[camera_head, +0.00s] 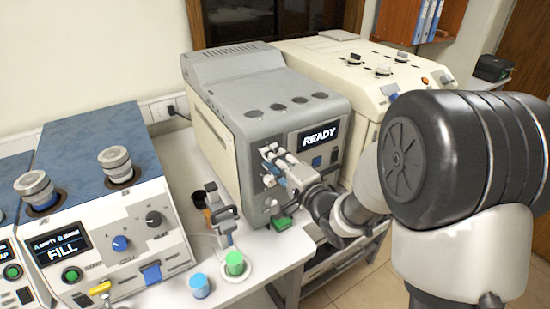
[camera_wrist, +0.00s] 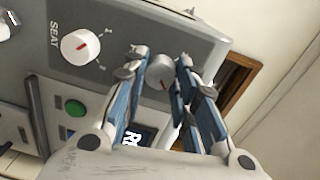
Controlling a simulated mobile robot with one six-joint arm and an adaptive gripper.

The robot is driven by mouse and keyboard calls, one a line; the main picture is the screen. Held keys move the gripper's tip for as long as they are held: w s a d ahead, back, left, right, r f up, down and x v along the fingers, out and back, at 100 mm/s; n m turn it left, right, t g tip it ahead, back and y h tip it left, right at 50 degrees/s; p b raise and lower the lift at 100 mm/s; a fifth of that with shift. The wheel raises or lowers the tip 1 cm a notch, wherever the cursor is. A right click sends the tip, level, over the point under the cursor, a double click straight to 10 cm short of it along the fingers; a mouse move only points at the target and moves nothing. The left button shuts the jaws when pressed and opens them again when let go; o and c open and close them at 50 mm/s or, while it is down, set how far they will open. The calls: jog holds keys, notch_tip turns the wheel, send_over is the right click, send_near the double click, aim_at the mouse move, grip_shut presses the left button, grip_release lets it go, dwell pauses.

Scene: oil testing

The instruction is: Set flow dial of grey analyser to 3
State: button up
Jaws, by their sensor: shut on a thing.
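The grey analyser (camera_head: 222,80) stands on the bench in the middle of the head view, its screen showing "READY". In the wrist view its front panel fills the upper left. A light grey dial (camera_wrist: 160,71) with a red mark sits between my gripper's blue-padded fingers. My gripper (camera_head: 272,165) is at the left part of the analyser's front, and in the wrist view my gripper (camera_wrist: 157,75) is shut on that dial. The dial's label and numbers are hidden by the fingers. A second white dial (camera_wrist: 81,46) with a red mark, labelled "SEAT", is beside it, untouched.
A green button (camera_wrist: 75,108) is on the panel near the fingers. A blue-topped machine (camera_head: 95,205) showing "FILL" stands at left, a cream machine (camera_head: 330,60) behind at right. Blue (camera_head: 200,285) and green (camera_head: 235,263) cups stand at the bench's front, near a small stand (camera_head: 222,215).

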jog(key=shift+r, duration=0.15)
jog(key=o, duration=1.1)
jog(key=v, duration=0.7)
jog(key=shift+s+d, duration=0.1)
jog(key=shift+s, duration=0.15)
